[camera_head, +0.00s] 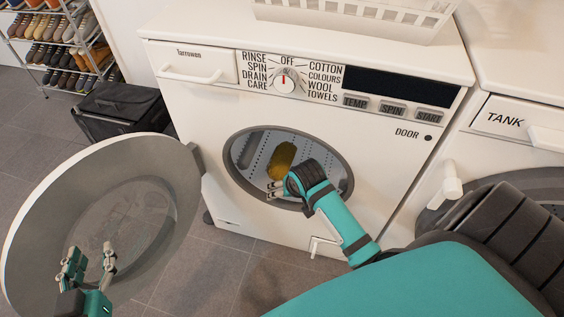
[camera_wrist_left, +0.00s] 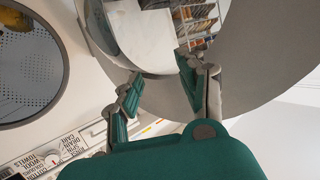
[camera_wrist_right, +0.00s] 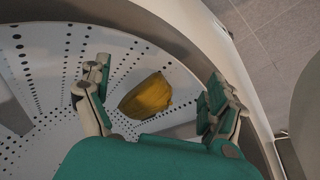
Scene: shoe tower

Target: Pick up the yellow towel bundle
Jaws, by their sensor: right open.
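The yellow towel bundle (camera_head: 284,158) lies inside the drum of the washing machine (camera_head: 190,105). In the right wrist view the bundle (camera_wrist_right: 147,97) rests on the perforated drum wall, ahead of and between the fingers. My right gripper (camera_head: 274,187) is at the drum opening, open and empty, apart from the bundle; its fingers also show in the right wrist view (camera_wrist_right: 152,100). My left gripper (camera_head: 90,262) is open and empty in front of the open round door (camera_head: 150,160). In the left wrist view its fingers (camera_wrist_left: 158,88) are spread, and part of the bundle (camera_wrist_left: 14,20) shows in the drum.
The open door hangs to the left of the drum opening. A white basket (camera_head: 350,14) stands on top of the machine. A black box (camera_head: 118,108) and a shoe rack (camera_head: 62,40) stand at the left. A second appliance (camera_head: 515,110) stands at the right. Grey tiled floor is bare in front.

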